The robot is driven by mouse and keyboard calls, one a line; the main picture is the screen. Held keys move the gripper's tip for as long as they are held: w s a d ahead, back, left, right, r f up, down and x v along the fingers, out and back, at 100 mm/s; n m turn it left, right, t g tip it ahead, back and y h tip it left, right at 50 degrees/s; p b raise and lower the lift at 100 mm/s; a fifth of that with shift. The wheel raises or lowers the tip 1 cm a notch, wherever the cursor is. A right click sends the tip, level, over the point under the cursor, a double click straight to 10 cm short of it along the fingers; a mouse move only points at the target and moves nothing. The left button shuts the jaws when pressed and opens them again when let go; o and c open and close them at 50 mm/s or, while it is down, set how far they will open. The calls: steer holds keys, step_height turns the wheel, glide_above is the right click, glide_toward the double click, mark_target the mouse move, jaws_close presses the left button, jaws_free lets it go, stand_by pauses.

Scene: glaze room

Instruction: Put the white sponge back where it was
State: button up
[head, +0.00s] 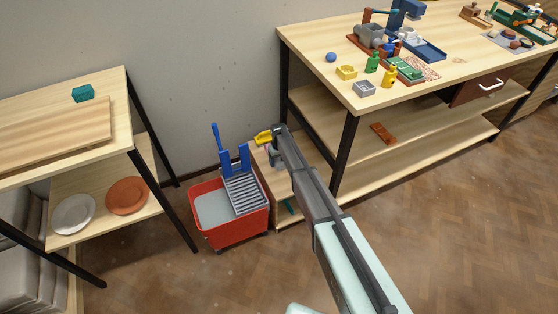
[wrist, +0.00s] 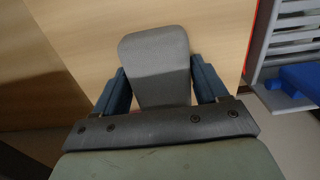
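My gripper (head: 276,140) reaches down over a low wooden surface beside the red mop bucket. In the wrist view its two dark blue fingers (wrist: 160,88) stand on either side of a grey, round-cornered slab (wrist: 155,50). The slab fills the gap and sticks out past the fingertips. Its colour is grey rather than white, and I cannot tell whether it is the sponge. In the head view a small grey shape shows just under my gripper. No plainly white sponge can be made out in either view.
A red mop bucket (head: 238,232) with a blue-handled wringer stands to the left. A yellow thing (head: 263,137) lies by my gripper. A teal block (head: 83,93) lies on the left table (head: 107,79). The right table (head: 300,42) holds many small things.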

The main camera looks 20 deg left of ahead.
mark_target(279, 159)
steer(key=o, duration=0.4)
steer(key=shift+r, duration=0.1)
step_height(279, 159, up, 12)
steer(key=shift+r, duration=0.1)
stand_by(0.5)
steer(key=s+d+f+m+g, duration=0.1)
steer(key=s+d+f, duration=0.3)
steer(key=s+d, duration=0.55)
steer(key=s+d+f+m+g+h, duration=0.15)
steer(key=s+d+f, duration=0.45)
steer(key=d, duration=0.7)
steer(key=s+d+f+m+g+y, duration=0.1)
steer(key=s+d+f+m, duration=0.15)
steer(key=s+d, duration=0.75)
steer(key=s+d+m+g, duration=0.1)
steer(key=s+d, duration=0.4)
steer(key=s, duration=0.6)
steer(key=s+d+r+m+g, duration=0.1)
steer(key=s+d, duration=0.5)
steer(key=s, duration=0.4)
steer(key=s+d+r+m+g, duration=0.1)
steer(key=s+d+m, duration=0.1)
steer(key=s+d, duration=0.4)
steer(key=shift+s+d+r, duration=0.1)
steer(key=shift+s, duration=1.3)
steer(key=shift+s+d, duration=0.1)
steer(key=shift+s, duration=1.3)
